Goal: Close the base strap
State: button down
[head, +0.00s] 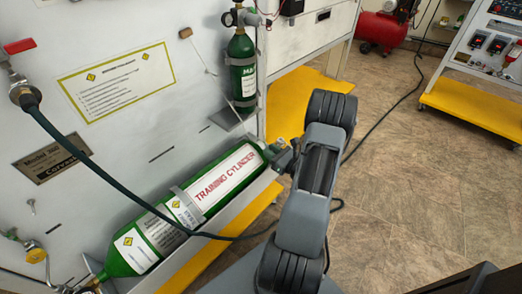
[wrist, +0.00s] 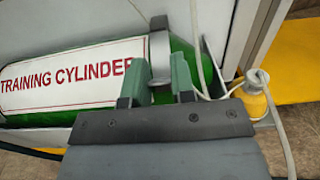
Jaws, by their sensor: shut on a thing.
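The green training cylinder (head: 170,222) lies on its side in a tray along the cabinet, with a white label; it also shows in the wrist view (wrist: 188,60). A grey strap (wrist: 159,50) wraps around it near its right end in the wrist view. My gripper (wrist: 161,78) is at this strap, one finger on each side of the band, shut on it. The strap's lower part is hidden behind my gripper. In the head view my gripper (head: 285,158) is at the cylinder's right end, partly hidden by my arm.
A second grey band (head: 185,205) crosses the cylinder further left. A dark hose (head: 110,190) runs over it. A small green cylinder (head: 242,68) stands upright on the cabinet. In the wrist view, a pale cord (wrist: 283,130) hangs right of my gripper. Open floor (head: 420,180) lies right.

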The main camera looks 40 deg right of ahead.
aim_at(265, 157)
jog(key=shift+s+f+b, duration=0.25)
jog(key=shift+f+b, duration=0.45)
jog(key=shift+f, duration=0.65)
jog(key=shift+s+f+b, duration=0.25)
jog(key=shift+f+b, duration=0.4)
jog(key=shift+f, duration=0.8)
jog(key=c, duration=1.2)
grip_release()
jog(key=shift+d, duration=0.1)
jog(key=shift+o, duration=1.2)
jog(key=shift+r, duration=0.2)
jog(key=s+d+p, duration=0.2)
jog(key=s, duration=1.1)
jog(key=shift+s+d+f, duration=0.15)
jog(key=shift+s+d, duration=0.05)
jog(key=shift+s, duration=0.05)
